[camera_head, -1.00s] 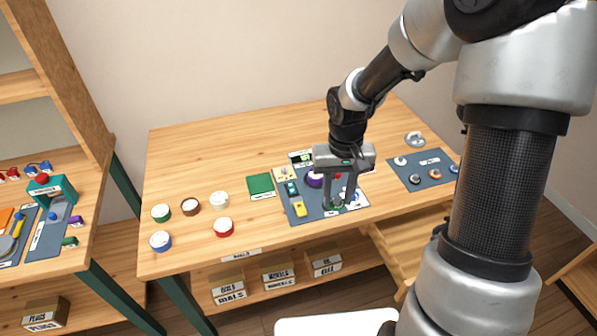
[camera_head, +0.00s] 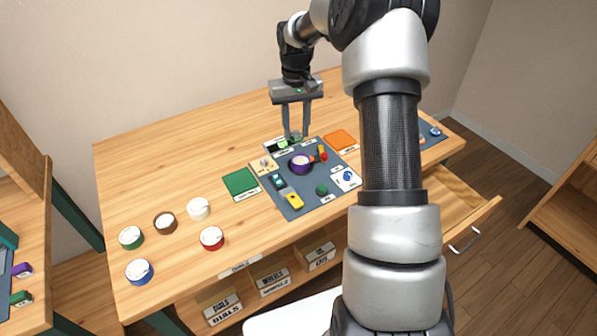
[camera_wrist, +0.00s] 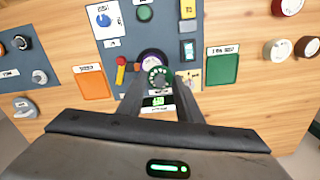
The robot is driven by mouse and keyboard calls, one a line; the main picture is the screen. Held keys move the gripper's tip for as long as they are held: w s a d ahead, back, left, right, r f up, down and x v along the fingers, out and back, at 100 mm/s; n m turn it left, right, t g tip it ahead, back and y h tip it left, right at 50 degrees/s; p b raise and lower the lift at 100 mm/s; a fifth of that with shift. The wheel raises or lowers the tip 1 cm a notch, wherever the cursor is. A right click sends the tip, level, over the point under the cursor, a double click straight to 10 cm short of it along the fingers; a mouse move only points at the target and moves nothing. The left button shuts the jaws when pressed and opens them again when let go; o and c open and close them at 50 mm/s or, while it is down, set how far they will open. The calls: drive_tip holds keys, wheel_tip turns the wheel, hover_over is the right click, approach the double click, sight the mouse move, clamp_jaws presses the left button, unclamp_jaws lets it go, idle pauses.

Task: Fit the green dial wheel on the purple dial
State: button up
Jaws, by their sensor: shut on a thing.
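The green dial wheel (camera_wrist: 158,77), a small ring with finger holes, is between my fingertips in the wrist view. My gripper (camera_wrist: 157,82) is shut on it. The purple dial (camera_head: 301,161) has a pale centre and sits on the blue-grey panel. It also shows in the wrist view (camera_wrist: 152,57), partly covered by the green wheel. In the head view my gripper (camera_head: 294,136) is at the panel's back edge, behind the purple dial. The wheel is hard to make out there. The gap between wheel and dial cannot be judged exactly.
The panel (camera_head: 308,205) also carries a green knob (camera_head: 322,190), a yellow switch (camera_head: 295,200), a red-ended lever (camera_head: 321,156) and a white blue-dial plate (camera_head: 346,179). A green mat (camera_head: 240,182) and an orange mat (camera_head: 341,140) flank it. Several round dials stand left.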

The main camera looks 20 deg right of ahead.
drive_tip(key=w+d+f, duration=0.1)
drive_tip(key=d+f, duration=0.1)
hover_over(301, 161)
wheel_tip(301, 161, down, 4)
drive_tip(key=shift+r+b, duration=0.1)
drive_tip(key=shift+b, duration=0.3)
drive_tip(key=shift+f, duration=2.4)
drive_tip(key=shift+f, duration=0.1)
